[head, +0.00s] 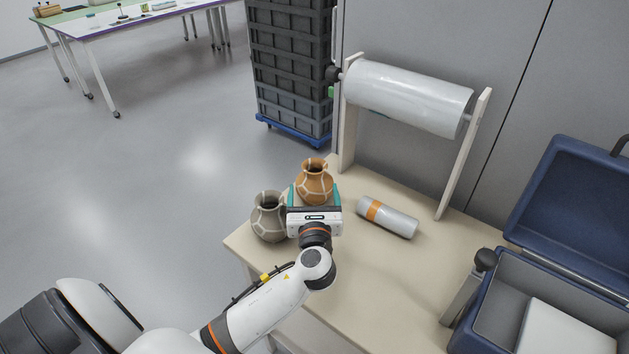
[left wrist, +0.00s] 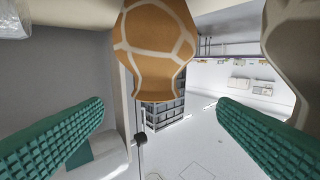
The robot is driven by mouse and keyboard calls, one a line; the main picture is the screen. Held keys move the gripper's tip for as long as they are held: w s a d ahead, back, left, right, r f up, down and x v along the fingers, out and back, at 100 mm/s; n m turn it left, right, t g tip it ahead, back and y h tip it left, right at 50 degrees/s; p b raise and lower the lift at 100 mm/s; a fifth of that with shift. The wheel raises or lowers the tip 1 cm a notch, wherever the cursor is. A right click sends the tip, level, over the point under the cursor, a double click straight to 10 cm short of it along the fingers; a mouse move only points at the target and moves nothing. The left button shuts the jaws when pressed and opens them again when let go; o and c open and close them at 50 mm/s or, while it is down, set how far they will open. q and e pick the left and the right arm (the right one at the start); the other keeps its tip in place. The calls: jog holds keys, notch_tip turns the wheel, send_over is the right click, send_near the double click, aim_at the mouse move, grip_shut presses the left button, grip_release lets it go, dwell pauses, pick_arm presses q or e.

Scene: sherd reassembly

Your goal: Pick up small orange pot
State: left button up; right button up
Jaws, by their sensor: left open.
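The small orange pot (head: 314,182) stands on the table, with pale lines across its body. In the head view it is just beyond my left gripper (head: 314,197), whose jaws are spread. In the left wrist view the orange pot (left wrist: 155,45) shows upside down at the top, between the two green ridged fingers (left wrist: 160,140). I see no finger pressed on it there. The pot's lower part is hidden by the gripper in the head view. My right gripper is not seen.
A grey pot (head: 268,218) with pale lines stands close left of my left gripper. A grey cylinder with an orange band (head: 387,217) lies to the right. A film roll (head: 410,97) on a wooden stand and an open blue case (head: 570,215) are nearby. The table's middle (head: 385,290) is clear.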

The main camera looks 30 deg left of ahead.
aim_at(314, 160)
pick_arm(q)
jog(key=x, duration=0.9)
jog(key=shift+w+f, duration=0.1)
jog(key=shift+w, duration=0.3)
jog(key=shift+s, duration=0.1)
grip_shut()
